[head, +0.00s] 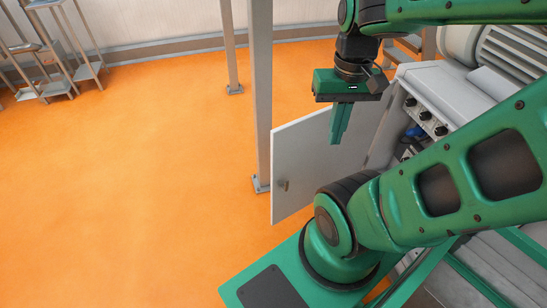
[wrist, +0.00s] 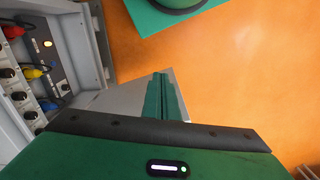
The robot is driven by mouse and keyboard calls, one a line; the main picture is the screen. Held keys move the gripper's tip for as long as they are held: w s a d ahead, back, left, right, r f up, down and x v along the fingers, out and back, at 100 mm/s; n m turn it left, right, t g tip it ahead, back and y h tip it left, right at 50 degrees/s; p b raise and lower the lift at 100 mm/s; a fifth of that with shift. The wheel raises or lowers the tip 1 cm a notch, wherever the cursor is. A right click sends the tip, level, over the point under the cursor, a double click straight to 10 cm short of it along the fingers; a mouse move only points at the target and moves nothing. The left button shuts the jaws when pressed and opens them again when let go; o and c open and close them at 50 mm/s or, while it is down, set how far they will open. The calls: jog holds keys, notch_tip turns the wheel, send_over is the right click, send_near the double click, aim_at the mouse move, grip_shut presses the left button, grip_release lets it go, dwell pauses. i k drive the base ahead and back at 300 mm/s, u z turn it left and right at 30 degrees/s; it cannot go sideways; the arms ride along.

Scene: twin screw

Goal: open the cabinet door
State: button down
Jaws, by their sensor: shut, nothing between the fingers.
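The cabinet door (head: 303,172) is a flat light grey panel, swung wide out from the cabinet (head: 437,88) in the head view. A small handle (head: 284,184) sits near its free edge. My gripper (head: 337,140) is shut and empty, pointing down, and its fingers overlap the door's upper part in the picture. I cannot tell whether they touch it. In the wrist view the shut fingers (wrist: 160,77) are in front of the door (wrist: 125,97), and the open cabinet (wrist: 50,60) shows at left. My arm hides part of the cabinet in the head view.
Black knobs (head: 426,115) line the cabinet's front. Coloured plugs, one of them red (wrist: 14,31), show inside. A grey post (head: 260,95) stands just behind the door's free edge. The orange floor (head: 130,190) is clear at left. Metal stands (head: 60,65) are at far left.

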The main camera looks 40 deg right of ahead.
aim_at(302, 154)
jog(key=u, duration=0.15)
jog(key=k, duration=1.4)
jog(key=z, duration=0.8)
jog(key=i, duration=1)
jog(key=u, duration=0.05)
